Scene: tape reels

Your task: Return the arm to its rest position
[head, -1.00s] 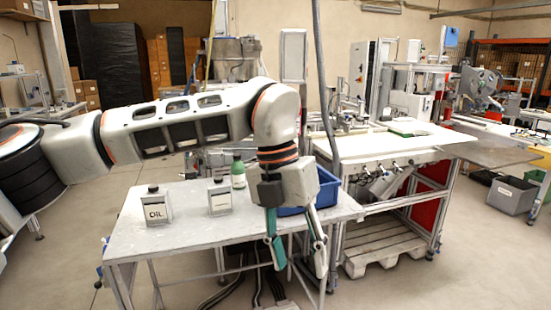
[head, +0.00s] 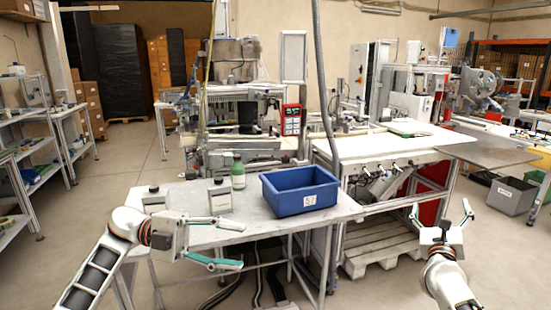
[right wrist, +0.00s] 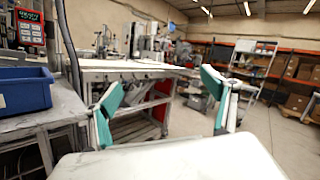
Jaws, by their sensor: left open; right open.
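My left gripper (head: 228,243) is open and empty in the head view, low at the front edge of the grey table (head: 262,226), its fingers pointing right. My left arm reaches in from the lower left. My right gripper (head: 441,214) is open and empty at the lower right of the head view, in front of the white workbench. Its two teal-padded fingers stand wide apart in the right wrist view (right wrist: 165,108), with nothing between them.
On the grey table stand a blue bin (head: 298,192), a green bottle (head: 238,172) and two grey containers with dark caps (head: 219,196) (head: 154,199). A white workbench (head: 390,145) stands behind on the right.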

